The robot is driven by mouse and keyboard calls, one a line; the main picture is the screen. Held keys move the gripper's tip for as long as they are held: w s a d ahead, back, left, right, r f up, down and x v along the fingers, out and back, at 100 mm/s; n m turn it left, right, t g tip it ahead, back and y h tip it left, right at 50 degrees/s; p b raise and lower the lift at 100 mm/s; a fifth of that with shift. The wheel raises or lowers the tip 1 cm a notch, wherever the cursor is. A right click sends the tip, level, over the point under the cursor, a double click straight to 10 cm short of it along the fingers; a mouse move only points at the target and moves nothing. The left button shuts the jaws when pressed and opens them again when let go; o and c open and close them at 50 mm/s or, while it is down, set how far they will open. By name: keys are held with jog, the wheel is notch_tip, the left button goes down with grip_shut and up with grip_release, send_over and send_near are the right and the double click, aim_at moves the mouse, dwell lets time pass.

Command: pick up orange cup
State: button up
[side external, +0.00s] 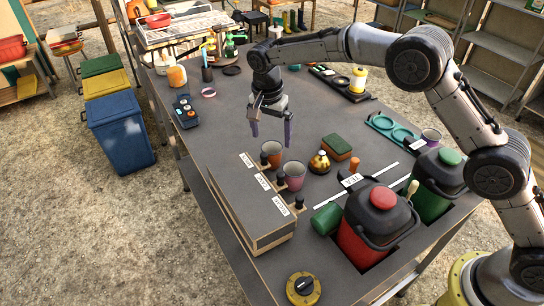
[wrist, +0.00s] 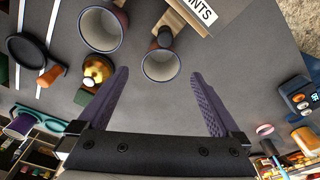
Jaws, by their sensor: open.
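The orange cup (side external: 272,152) stands upright on the grey table beside the labelled box. In the wrist view the orange cup (wrist: 162,66) shows its open mouth, between and just beyond my fingertips. My gripper (side external: 271,132) points down with its purple fingers spread. It is empty and looks to be above and a little behind the cup in the side view, apart from it. In the wrist view my gripper (wrist: 160,76) has both fingers clear of the cup.
The labelled box (side external: 240,215) with dark knobs stands left of the cups. Red (side external: 378,225) and green containers stand further right.

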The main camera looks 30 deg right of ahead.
aim_at(272, 148)
jog(key=shift+w+d+f, duration=0.1)
jog(key=shift+f, duration=0.9)
jog(key=shift+w+d+f, duration=0.15)
jog(key=shift+f, duration=0.9)
jog(key=shift+w+d+f, duration=0.1)
jog(key=shift+f, duration=0.9)
jog(key=c, duration=1.4)
jog(key=shift+r, duration=0.1)
